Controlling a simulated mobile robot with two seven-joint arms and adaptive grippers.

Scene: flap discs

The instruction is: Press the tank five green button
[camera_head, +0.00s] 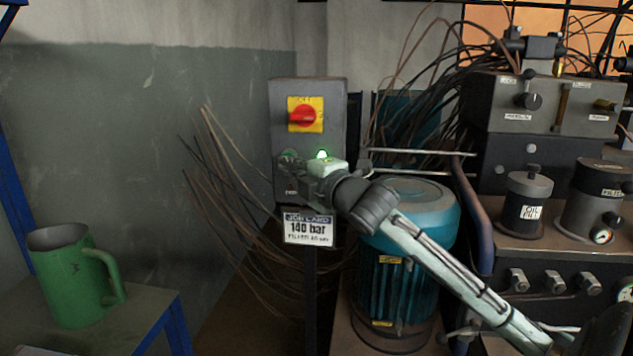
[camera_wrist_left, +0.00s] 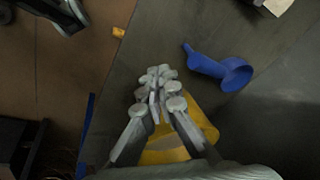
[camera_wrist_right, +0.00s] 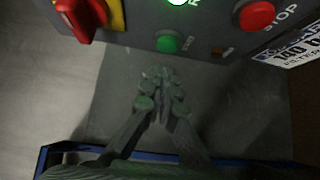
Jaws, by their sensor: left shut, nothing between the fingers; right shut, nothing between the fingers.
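A grey control box (camera_head: 335,105) stands upright in the head view. In the right wrist view its green button (camera_wrist_right: 168,43) shows beside a red STOP button (camera_wrist_right: 257,15), with a lit green lamp (camera_wrist_right: 178,2) near them. I can read no tank number. My right gripper (camera_head: 290,160) is shut and empty in front of the box's lower part. Its fingertips (camera_wrist_right: 160,75) appear just below the green button in the right wrist view; I cannot tell whether they touch anything. My left gripper (camera_wrist_left: 155,72) is shut and empty, seen only in the left wrist view.
A red rotary switch (camera_head: 304,116) on yellow tops the box; a 140 bar job card (camera_head: 308,228) hangs below. A teal motor (camera_head: 395,270) stands right of it. A green jug (camera_head: 70,275) sits at left.

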